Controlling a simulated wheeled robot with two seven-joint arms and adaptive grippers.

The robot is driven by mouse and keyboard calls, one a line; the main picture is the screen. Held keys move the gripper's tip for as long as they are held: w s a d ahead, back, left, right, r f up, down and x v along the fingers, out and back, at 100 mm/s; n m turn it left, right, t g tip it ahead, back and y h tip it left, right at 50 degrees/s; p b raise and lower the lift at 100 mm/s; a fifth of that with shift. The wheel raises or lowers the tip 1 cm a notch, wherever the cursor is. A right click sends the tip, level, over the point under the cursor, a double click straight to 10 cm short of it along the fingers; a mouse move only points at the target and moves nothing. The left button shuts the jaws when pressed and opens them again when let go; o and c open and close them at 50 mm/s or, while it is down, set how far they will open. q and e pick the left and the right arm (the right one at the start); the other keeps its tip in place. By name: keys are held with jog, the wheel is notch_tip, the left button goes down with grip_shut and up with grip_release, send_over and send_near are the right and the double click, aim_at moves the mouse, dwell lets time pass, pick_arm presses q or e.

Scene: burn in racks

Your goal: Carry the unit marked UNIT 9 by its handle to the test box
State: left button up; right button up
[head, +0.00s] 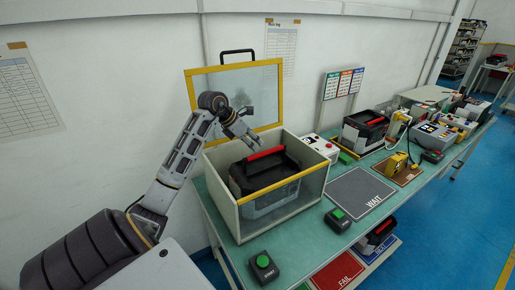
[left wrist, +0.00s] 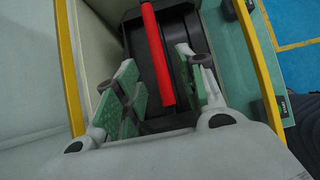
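The test box (head: 222,163) is a cream box with a clear front, its yellow-framed lid (head: 240,95) raised. A black-and-grey unit (head: 270,205) with a red handle (head: 265,153) sits inside it; I cannot read its mark. The handle also shows in the left wrist view (left wrist: 157,55). My left gripper (head: 250,138) is just above the handle. In the left wrist view its fingers (left wrist: 160,78) are apart, one on each side of the handle, with gaps visible. My right gripper is out of view.
Another red-handled unit (head: 364,130) stands further along the bench, past a white control box (head: 321,148). The grey WAIT mat (head: 358,193) is bare. Green-button boxes (head: 263,267) stand near the front edge. A further unit (head: 376,234) sits low by the FAIL tray (head: 338,274).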

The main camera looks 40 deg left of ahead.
pick_arm(q)
jog(key=shift+v, duration=1.15)
